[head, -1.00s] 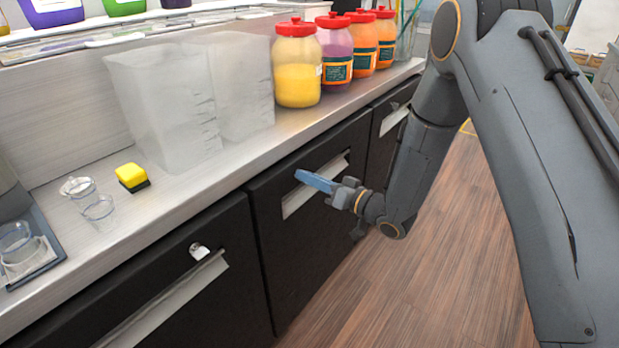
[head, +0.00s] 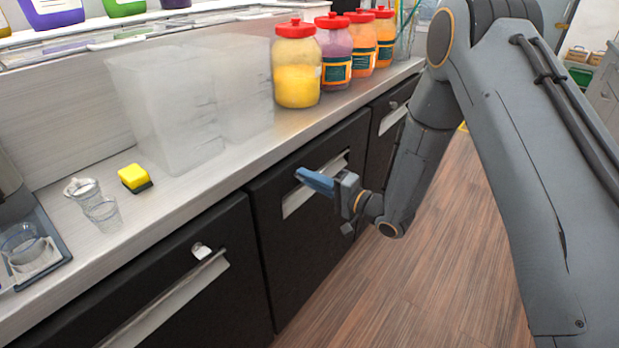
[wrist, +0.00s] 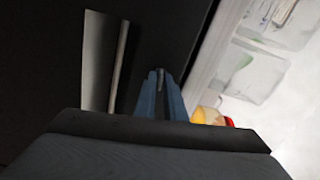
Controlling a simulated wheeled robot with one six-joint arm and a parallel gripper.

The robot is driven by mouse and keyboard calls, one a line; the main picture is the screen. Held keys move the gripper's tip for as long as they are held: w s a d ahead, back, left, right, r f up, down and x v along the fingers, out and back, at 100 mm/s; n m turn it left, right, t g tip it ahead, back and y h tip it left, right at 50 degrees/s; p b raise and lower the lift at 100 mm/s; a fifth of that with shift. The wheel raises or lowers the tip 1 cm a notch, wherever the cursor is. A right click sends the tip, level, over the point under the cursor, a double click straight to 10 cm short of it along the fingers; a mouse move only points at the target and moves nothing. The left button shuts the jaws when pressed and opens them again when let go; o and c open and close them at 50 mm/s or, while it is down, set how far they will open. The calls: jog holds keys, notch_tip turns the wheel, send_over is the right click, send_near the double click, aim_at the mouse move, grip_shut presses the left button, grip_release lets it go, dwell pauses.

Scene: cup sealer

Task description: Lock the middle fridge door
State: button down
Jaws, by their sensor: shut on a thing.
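The middle fridge door (head: 295,250) is black, with a pale recessed handle strip (head: 292,205), and looks closed. My gripper (head: 303,177) has blue fingers and reaches to the upper part of this door, beside the handle. In the wrist view, my gripper (wrist: 161,82) is closed around a small grey lock key (wrist: 161,76) on the black door front. In the head view, the fingers hide this key. How far it is turned cannot be made out.
The left door (head: 185,300) has its own silver lock key (head: 201,250). Clear containers (head: 165,110), a yellow sponge (head: 134,176) and red-lidded jars (head: 297,75) stand on the counter above. The wooden floor (head: 430,280) in front is clear.

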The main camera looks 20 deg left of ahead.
jog(key=shift+m, duration=0.8)
jog(key=c, duration=2)
grip_release()
jog(key=b+v, duration=0.1)
jog(key=v, duration=0.7)
jog(key=shift+a, duration=0.1)
